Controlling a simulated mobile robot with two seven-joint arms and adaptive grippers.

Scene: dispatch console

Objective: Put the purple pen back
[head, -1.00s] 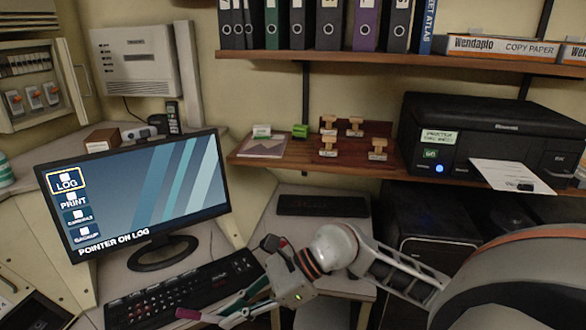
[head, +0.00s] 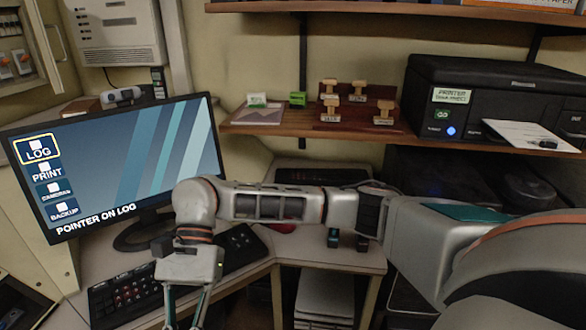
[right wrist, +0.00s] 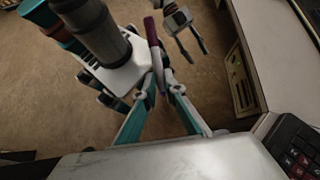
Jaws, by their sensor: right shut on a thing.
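My right gripper (head: 187,322) hangs low at the front of the desk in the head view, its fingertips cut off by the lower edge. In the right wrist view its teal fingers (right wrist: 158,85) are shut on the purple pen (right wrist: 150,30), over the brown floor in front of the desk. The pen's purple end sticks out past the fingertips; part of it is hidden between them. The pen does not show in the head view. My left gripper (right wrist: 192,50) is beyond the pen in the right wrist view, its fingers apart and empty.
The keyboard (head: 240,245) and monitor (head: 125,165) are at the left of the desk. Small dark items (head: 333,238) stand on the right part. A shelf (head: 255,127) holds several stamps (head: 330,105). A printer (head: 470,90) stands at the right.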

